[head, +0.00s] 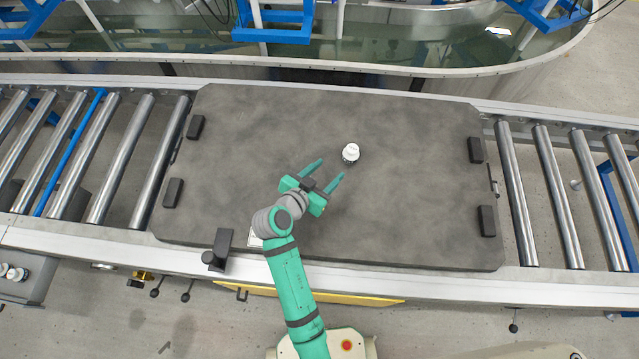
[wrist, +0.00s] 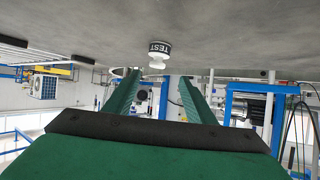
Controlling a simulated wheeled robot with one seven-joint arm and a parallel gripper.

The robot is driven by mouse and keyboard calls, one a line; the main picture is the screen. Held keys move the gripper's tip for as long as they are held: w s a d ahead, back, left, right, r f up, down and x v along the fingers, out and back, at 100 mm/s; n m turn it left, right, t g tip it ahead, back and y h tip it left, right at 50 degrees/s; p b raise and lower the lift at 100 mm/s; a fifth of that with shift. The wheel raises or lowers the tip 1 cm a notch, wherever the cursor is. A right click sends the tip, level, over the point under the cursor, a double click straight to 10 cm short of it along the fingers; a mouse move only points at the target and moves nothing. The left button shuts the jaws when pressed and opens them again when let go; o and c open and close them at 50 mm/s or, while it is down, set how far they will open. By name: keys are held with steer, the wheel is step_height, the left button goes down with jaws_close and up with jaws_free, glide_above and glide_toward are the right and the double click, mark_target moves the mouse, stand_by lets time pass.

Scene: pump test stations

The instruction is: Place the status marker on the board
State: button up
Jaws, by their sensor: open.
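The status marker (head: 350,153) is a small white knobbed piece standing on the dark grey slab (head: 420,200). In the wrist view the marker (wrist: 159,52) shows a black band lettered "TEST" and appears upside down, as does the whole view. My gripper (head: 331,168) is open and empty, its two green fingers pointing up and right toward the marker. The marker is just beyond the fingertips, apart from them. In the wrist view it lies between the lines of the fingers. A small white flat piece (head: 254,239) at the slab's front edge is mostly hidden by my arm; I cannot tell whether it is the board.
The slab lies on a roller conveyor with rollers at left (head: 120,160) and right (head: 560,195). Black blocks sit near its side edges. A dark post (head: 218,250) stands at the front left. A grey tray (head: 25,285) with white knobs is at far left. The slab's right half is clear.

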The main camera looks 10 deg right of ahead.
steer(key=s+a+f+n+y, duration=0.1)
steer(key=s+f, duration=0.1)
steer(key=s, duration=0.1)
steer(key=s+f+n+t+y, duration=0.1)
steer(key=s+f+n, duration=0.1)
steer(key=s, duration=0.1)
steer(key=s+a+f+n+y, duration=0.1)
steer(key=s, duration=0.2)
steer(key=shift+s+a+f+n+t+y, duration=0.2)
steer(key=shift+a+f+n+t+y, duration=0.1)
steer(key=shift+a+f, duration=0.1)
steer(key=s+a+y, duration=0.1)
steer(key=s, duration=0.1)
steer(key=s+n+y, duration=0.1)
steer(key=s, duration=0.2)
steer(key=s+a+n+t+y, duration=0.1)
steer(key=s, duration=0.2)
steer(key=shift+a+r, duration=0.2)
steer(key=shift+a, duration=0.1)
steer(key=s+a+r+n+t+y, duration=0.1)
steer(key=s+r+t, duration=0.2)
steer(key=s+r, duration=1)
steer(key=shift+s+a+n, duration=0.15)
steer(key=shift+s+n, duration=0.25)
steer(key=shift+s, duration=0.4)
steer(key=shift+r, duration=0.1)
